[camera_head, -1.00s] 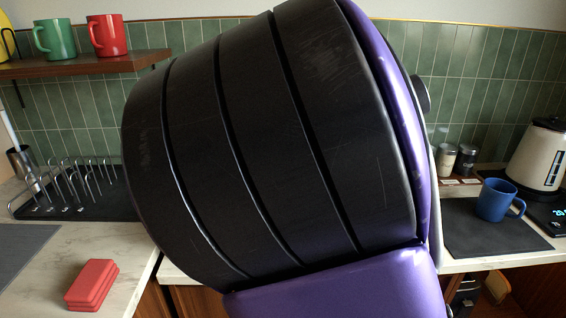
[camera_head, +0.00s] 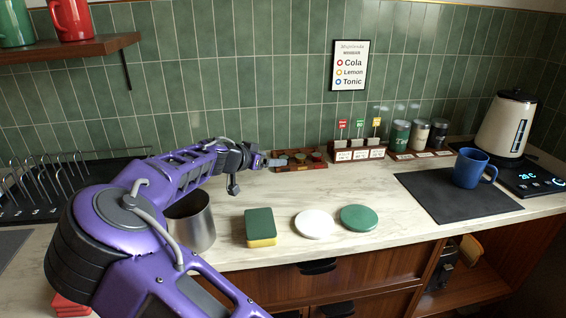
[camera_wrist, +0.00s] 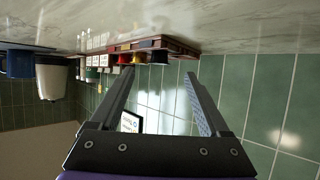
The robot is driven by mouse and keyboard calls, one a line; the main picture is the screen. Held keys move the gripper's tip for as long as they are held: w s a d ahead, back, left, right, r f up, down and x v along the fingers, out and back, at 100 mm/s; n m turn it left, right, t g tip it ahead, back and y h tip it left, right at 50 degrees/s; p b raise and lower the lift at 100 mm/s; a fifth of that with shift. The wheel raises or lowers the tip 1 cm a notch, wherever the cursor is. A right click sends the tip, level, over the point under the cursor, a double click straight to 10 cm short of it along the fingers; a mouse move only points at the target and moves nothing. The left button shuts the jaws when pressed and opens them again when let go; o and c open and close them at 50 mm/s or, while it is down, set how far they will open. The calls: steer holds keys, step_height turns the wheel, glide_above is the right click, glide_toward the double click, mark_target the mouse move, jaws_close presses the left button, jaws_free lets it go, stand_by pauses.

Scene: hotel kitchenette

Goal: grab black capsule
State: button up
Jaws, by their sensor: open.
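A small reddish-brown capsule tray (camera_head: 297,167) stands on the counter near the tiled wall. Small dark, red and yellow capsules show in it, too small to tell apart well in the head view. The wrist view is upside down and shows the tray (camera_wrist: 185,48) at the top, with a dark, apparently black capsule (camera_wrist: 160,43) beside a yellow and a red one. My gripper (camera_wrist: 158,73) is open and empty, its two fingers apart. In the head view my gripper (camera_head: 266,162) is just left of the tray, seen from the side; contact cannot be told.
A steel canister (camera_head: 193,225) stands beside my arm. A sponge (camera_head: 260,226), a white disc (camera_head: 314,224) and a green disc (camera_head: 359,217) lie in front. Labelled holders (camera_head: 358,153) and jars stand right of the tray. A blue mug (camera_head: 474,168) stands on a dark mat.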

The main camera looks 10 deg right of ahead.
mark_target(283, 158)
steer(key=shift+r+x, duration=0.1)
steer(key=shift+x, duration=1.4)
steer(key=shift+r+x, duration=0.15)
steer(key=shift+x, duration=1.35)
steer(key=shift+d, duration=0.1)
jaws_close()
